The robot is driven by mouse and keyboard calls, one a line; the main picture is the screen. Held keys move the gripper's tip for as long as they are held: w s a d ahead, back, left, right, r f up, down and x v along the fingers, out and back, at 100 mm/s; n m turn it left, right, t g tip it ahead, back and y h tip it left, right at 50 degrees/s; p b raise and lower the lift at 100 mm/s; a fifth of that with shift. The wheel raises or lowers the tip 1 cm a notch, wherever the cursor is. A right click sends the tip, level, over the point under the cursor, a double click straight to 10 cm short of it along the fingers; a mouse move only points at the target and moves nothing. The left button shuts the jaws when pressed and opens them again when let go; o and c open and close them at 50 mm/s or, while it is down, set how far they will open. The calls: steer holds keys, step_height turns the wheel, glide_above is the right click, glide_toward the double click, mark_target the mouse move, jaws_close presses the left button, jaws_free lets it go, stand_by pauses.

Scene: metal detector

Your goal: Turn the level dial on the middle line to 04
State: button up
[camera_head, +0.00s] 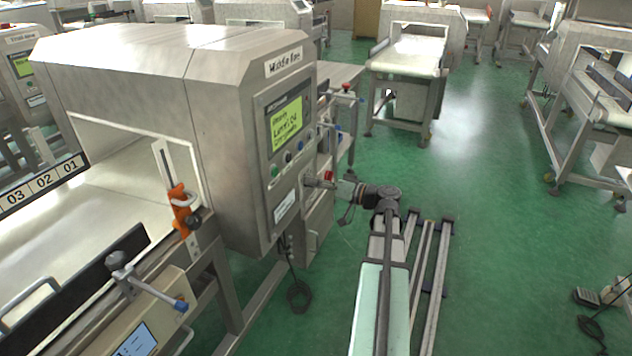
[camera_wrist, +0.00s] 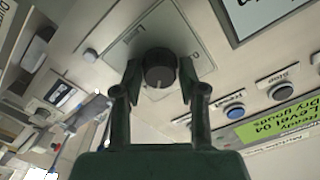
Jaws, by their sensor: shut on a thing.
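The middle line's detector (camera_head: 285,75) carries a "Middle line" label in the head view. Its green screen (camera_head: 287,122) reads Level 04, and the same text shows upside down in the wrist view (camera_wrist: 285,118). The dark round level dial (camera_wrist: 160,67) sits on a grey plate on the panel, with a light pointer mark on its face. My gripper (camera_wrist: 158,74) is shut on the dial, one finger on each side. In the head view my gripper (camera_head: 328,184) reaches the panel's lower right side; the dial is hard to make out there.
Blue and dark buttons (camera_wrist: 235,112) lie beside the dial. A red-topped button (camera_head: 328,176) is close to my gripper. An orange clamp (camera_head: 181,208) and a conveyor (camera_head: 95,205) stand left. Green floor (camera_head: 475,190) is open to the right.

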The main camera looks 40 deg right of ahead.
steer(key=shift+m+p, duration=0.45)
steer(key=shift+m, duration=0.95)
steer(key=o, duration=1.1)
steer(key=shift+o, duration=0.2)
steer(key=v, duration=1.2)
steer(key=shift+m, duration=0.3)
